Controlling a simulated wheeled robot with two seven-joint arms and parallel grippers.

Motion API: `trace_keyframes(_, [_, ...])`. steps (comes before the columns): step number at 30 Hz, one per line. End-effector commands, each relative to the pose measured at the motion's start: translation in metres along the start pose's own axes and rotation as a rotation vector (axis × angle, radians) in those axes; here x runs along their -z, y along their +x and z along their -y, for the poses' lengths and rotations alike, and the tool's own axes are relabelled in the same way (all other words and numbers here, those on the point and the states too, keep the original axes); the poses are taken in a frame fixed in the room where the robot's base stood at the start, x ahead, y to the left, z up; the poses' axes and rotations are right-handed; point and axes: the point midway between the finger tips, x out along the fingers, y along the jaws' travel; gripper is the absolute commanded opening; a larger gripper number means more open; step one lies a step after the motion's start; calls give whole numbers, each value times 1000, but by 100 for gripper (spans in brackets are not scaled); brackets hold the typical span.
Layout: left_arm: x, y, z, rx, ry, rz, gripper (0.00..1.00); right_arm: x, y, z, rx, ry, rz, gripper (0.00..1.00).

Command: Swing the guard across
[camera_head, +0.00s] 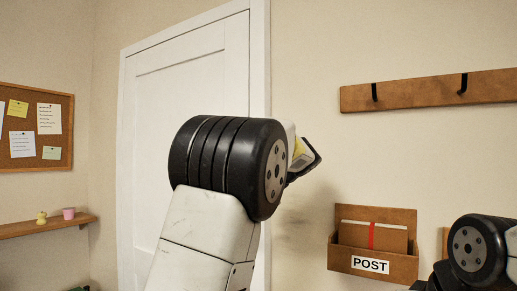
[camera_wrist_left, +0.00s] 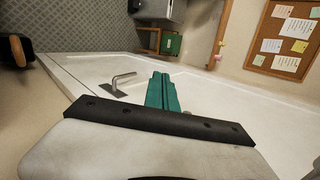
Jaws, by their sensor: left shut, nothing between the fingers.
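The white door (camera_head: 190,90) stands at the left in the head view, partly hidden behind my left arm. It also shows in the left wrist view as a pale panel (camera_wrist_left: 235,105) with a metal lever handle (camera_wrist_left: 121,82). I cannot make out the guard in either view; my left arm covers part of the door's right edge and frame. My left gripper (camera_wrist_left: 162,90) has teal fingers, shut and empty, near the handle in the left wrist view. I cannot tell whether they touch the door. My right arm shows at the lower right of the head view, its gripper out of sight.
Right of the door, a hook rail (camera_head: 425,91) is on the wall above a wooden POST box (camera_head: 345,258) holding envelopes. At the left are a cork board (camera_head: 55,155) and a small shelf (camera_head: 45,228) with a pink cup (camera_head: 68,213) and a yellow figure (camera_head: 41,217).

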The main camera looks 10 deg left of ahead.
Motion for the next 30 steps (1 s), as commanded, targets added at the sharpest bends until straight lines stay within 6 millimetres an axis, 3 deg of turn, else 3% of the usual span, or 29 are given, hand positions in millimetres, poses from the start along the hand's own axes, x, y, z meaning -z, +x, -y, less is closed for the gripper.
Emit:
trace_keyframes(1, [10, -30, 8, 102, 1, 11, 0, 0, 0, 0, 0, 0, 0, 0])
trace_keyframes(6, [18, -131, 30, 398, -51, 46, 0, 0, 0, 0, 0, 0, 0, 0])
trace_keyframes(9, [14, -185, 32, 528, -94, 51, 0, 0, 0, 0, 0, 0, 0, 0])
trace_keyframes(12, [7, -225, 29, 617, -130, 50, 0, 0, 0, 0, 0, 0, 0, 0])
trace_keyframes(15, [2, -246, 27, 662, -152, 50, 0, 0, 0, 0, 0, 0, 0, 0])
trace_keyframes(18, [1, -254, 26, 679, -160, 50, 0, 0, 0, 0, 0, 0, 0, 0])
trace_keyframes(30, [0, -248, 30, 676, -160, 51, 0, 0, 0, 0, 0, 0, 0, 0])
